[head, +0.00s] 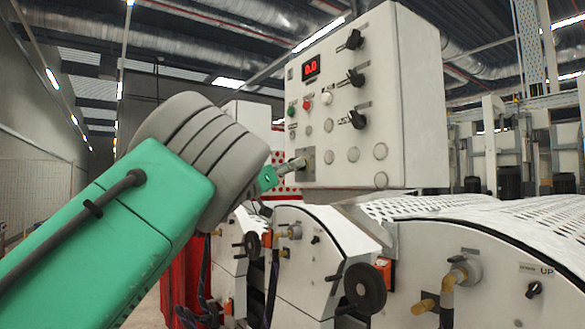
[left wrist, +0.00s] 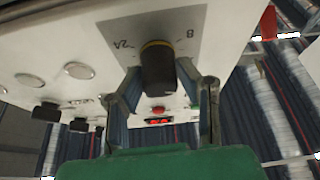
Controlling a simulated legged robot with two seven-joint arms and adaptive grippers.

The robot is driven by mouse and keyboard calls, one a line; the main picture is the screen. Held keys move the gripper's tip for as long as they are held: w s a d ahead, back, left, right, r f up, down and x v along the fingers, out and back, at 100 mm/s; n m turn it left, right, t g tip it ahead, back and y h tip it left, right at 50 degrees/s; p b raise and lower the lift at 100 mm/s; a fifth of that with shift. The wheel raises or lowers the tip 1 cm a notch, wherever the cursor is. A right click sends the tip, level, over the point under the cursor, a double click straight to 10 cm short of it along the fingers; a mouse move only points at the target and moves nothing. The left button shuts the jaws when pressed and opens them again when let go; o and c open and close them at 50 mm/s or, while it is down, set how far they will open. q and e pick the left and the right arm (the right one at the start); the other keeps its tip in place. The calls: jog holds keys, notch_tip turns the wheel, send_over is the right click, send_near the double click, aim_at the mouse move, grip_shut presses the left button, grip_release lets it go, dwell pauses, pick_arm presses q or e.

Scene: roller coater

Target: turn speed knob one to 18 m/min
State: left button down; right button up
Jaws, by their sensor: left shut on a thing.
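My left gripper (head: 287,168) reaches from the left to the lower left corner of the white control box (head: 370,120). In the left wrist view its two fingers (left wrist: 158,76) are shut on a black knob (left wrist: 158,64) with a yellow ring, one on each side. The knob sits on a grey plate (left wrist: 113,34). Dial marks like "24" at left and "8" at right show; other marks are hidden or unreadable. A red digital display (head: 311,67) reads 0.0. My right gripper is not in view.
Black switches (head: 355,77), a green button (head: 292,111), a red button (head: 307,105) and several blank round covers (head: 353,154) are on the same panel. White machine housings with a black handwheel (head: 365,288) stand below the box.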

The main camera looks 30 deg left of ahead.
pick_arm(q)
jog(key=shift+m+h, duration=0.4)
jog(key=shift+m, duration=0.4)
jog(key=m+g+h, duration=0.1)
jog(key=m, duration=0.1)
jog(key=m+h+b, duration=0.1)
jog(key=m, duration=0.1)
jog(key=shift+a+m+g, duration=0.1)
jog(key=shift+m+g, duration=0.3)
jog(key=m+g+h, duration=0.1)
jog(key=m, duration=0.2)
jog(key=m+g+h, duration=0.1)
jog(key=m, duration=0.3)
jog(key=shift+m+g, duration=0.3)
jog(key=shift+g, duration=0.1)
jog(key=m+g, duration=0.1)
jog(key=m, duration=0.2)
jog(key=m+g, duration=0.1)
jog(key=m, duration=0.2)
jog(key=shift+g+h, duration=0.3)
jog(key=shift+f+m+g+y+p, duration=0.1)
jog(key=shift+m+g+y+p, duration=0.15)
jog(key=shift+m, duration=0.7)
jog(key=shift+f+m+g+y+p, duration=0.15)
jog(key=shift+m+g, duration=0.2)
jog(key=shift+m, duration=0.6)
jog(key=c, duration=1.2)
grip_release()
jog(key=shift+a+r, duration=0.1)
